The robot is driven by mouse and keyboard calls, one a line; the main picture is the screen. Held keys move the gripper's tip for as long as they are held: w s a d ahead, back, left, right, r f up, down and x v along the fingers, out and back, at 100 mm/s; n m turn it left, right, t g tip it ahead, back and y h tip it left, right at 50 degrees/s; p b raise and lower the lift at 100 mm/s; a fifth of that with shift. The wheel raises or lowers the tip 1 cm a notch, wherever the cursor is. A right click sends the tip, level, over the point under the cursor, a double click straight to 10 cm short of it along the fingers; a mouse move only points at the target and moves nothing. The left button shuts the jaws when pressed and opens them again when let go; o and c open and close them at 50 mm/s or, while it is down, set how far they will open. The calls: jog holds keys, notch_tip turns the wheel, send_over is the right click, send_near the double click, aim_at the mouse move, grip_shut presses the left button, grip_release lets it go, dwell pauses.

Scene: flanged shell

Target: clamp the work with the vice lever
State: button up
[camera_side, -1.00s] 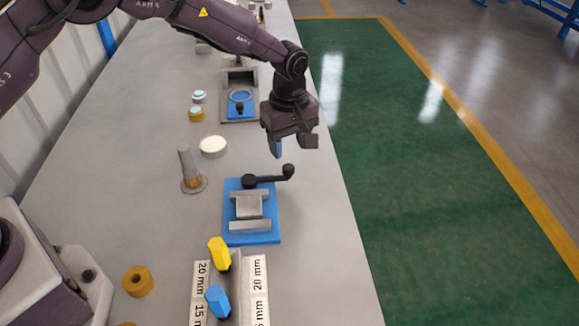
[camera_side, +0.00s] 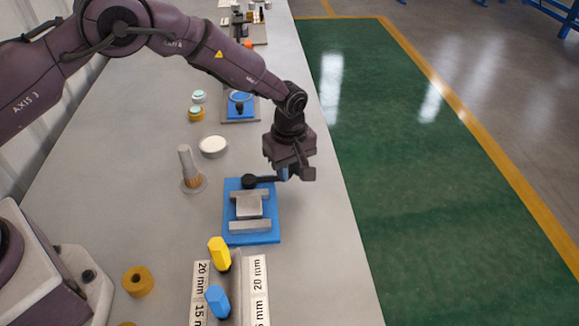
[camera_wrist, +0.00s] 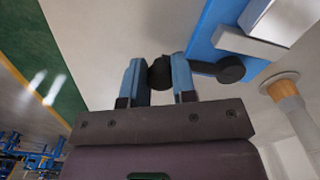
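The vice (camera_side: 232,231) has a blue base and grey jaws, with a grey block (camera_side: 249,206) between the jaws. Its black lever pivot (camera_side: 249,182) is at the far end of the base, and the lever arm points right towards my gripper (camera_side: 294,176). In the wrist view the lever's black knob (camera_wrist: 160,73) lies between the two blue fingers of my gripper (camera_wrist: 157,76), near their tips. The knob nearly fills the gap. I cannot tell whether the fingers press on it. In the side view my gripper hides the knob.
A grey peg on a round foot (camera_side: 190,170) and a white-topped disc (camera_side: 213,146) stand left of the vice. A labelled rack (camera_side: 258,290) with yellow and blue pieces is in front. The table's right edge is close to my gripper.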

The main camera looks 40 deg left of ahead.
jog(key=shift+a, duration=0.1)
grip_shut()
jog(key=w+a+n, duration=0.1)
jog(key=n, duration=0.1)
jog(key=w+a+n, duration=0.1)
jog(key=n, duration=0.1)
jog(key=shift+a, duration=0.2)
jog(key=a+n, duration=0.2)
jog(key=shift+w+n, duration=0.3)
jog(key=shift+n, duration=0.1)
jog(key=a+n, duration=0.3)
jog(key=n, duration=0.1)
jog(key=shift+a, duration=0.15)
jog(key=shift+s+a+r+n, duration=0.15)
jog(key=shift+a+n, duration=0.45)
jog(key=shift+n, duration=0.3)
jog(key=shift+s+a+f+n, duration=0.15)
jog(key=shift+a+n, duration=0.4)
jog(key=shift+n, duration=0.35)
jog(key=shift+r, duration=0.1)
jog(key=o, duration=0.9)
grip_release()
jog(key=shift+o, duration=0.2)
